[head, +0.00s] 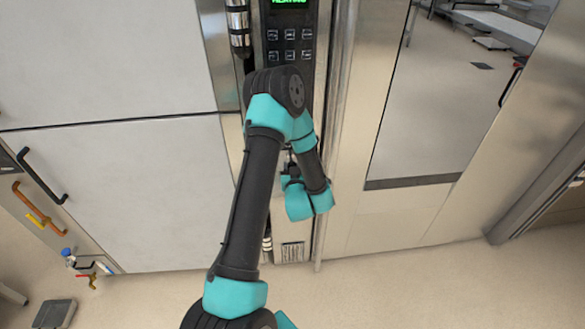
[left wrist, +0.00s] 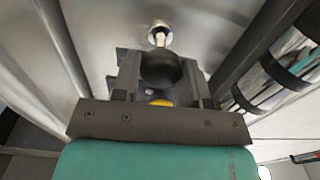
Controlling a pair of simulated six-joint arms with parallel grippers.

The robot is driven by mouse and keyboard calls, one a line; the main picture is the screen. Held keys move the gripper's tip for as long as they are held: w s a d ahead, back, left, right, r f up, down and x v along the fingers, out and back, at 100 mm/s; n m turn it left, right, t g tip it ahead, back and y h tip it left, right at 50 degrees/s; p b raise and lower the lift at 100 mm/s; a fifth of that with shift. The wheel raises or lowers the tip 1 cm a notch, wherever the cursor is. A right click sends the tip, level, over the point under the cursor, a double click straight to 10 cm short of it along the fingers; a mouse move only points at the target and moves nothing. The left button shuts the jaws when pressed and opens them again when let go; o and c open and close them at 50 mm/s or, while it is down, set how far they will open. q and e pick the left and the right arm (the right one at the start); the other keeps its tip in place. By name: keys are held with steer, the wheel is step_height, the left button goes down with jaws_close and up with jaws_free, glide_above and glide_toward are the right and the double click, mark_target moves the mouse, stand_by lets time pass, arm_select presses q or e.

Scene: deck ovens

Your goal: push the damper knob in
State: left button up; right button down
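The damper knob (left wrist: 161,68) is a black ball on a pale metal rod that comes out of a round collar in the steel panel. It shows in the left wrist view, with a length of rod visible between ball and panel. My left gripper (left wrist: 162,80) has its dark fingers on either side of the ball, close against it with no clear gap. In the head view my left gripper (head: 290,168) is small and partly covered by my arm, at the narrow control column; the knob is hidden there. My right gripper is in neither view.
A control panel (head: 290,40) with buttons and a lit green display is above the gripper. A shiny vertical handle (head: 238,25) stands left of it. A glossy steel door (head: 440,90) is to the right. Pale floor (head: 390,285) lies below.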

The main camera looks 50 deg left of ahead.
arm_select(q)
jaws_close()
steer(key=shift+x, duration=1.45)
steer(key=o, duration=0.5)
jaws_free()
